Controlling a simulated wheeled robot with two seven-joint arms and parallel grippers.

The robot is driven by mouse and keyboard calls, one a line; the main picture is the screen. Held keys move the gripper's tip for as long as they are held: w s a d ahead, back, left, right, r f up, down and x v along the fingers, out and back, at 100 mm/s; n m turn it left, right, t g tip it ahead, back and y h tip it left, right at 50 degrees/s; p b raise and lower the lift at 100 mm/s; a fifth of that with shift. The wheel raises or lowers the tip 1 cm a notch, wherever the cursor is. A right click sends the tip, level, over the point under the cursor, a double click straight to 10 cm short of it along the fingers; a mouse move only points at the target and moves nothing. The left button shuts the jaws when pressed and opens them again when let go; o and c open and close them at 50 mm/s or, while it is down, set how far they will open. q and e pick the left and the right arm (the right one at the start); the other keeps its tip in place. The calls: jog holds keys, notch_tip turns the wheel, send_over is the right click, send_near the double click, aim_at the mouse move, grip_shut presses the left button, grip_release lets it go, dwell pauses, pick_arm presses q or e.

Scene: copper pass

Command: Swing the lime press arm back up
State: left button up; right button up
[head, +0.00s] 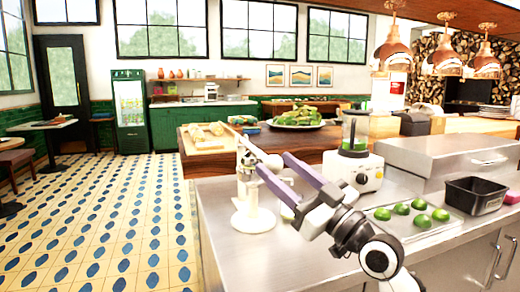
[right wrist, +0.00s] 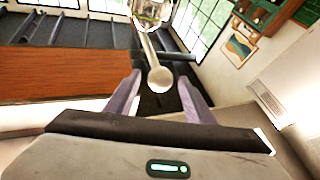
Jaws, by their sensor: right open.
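The white lime press (head: 252,219) stands on the steel counter, with a round base and an upright column. Its arm (head: 253,149) slopes down to the right from the top of the column. In the right wrist view the press arm (right wrist: 149,48) ends in a round pale knob (right wrist: 160,79). My right gripper (head: 272,161) is open, its two purple fingers on either side of the knob. In the right wrist view the right gripper (right wrist: 159,88) shows a gap between each finger and the knob. My left gripper is not in view.
A blender (head: 355,165) stands close behind my right gripper. A tray (head: 447,229) with several limes, a black bin (head: 475,196) and a steel box lie to the right. A wooden counter with a cutting board (head: 208,146) and a leaf-filled platter is behind.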

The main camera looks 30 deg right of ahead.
aim_at(255, 150)
jog(key=p+x, duration=0.1)
jog(key=x, duration=0.5)
jog(key=shift+w+a, duration=0.1)
jog(key=shift+c, duration=0.5)
grip_shut()
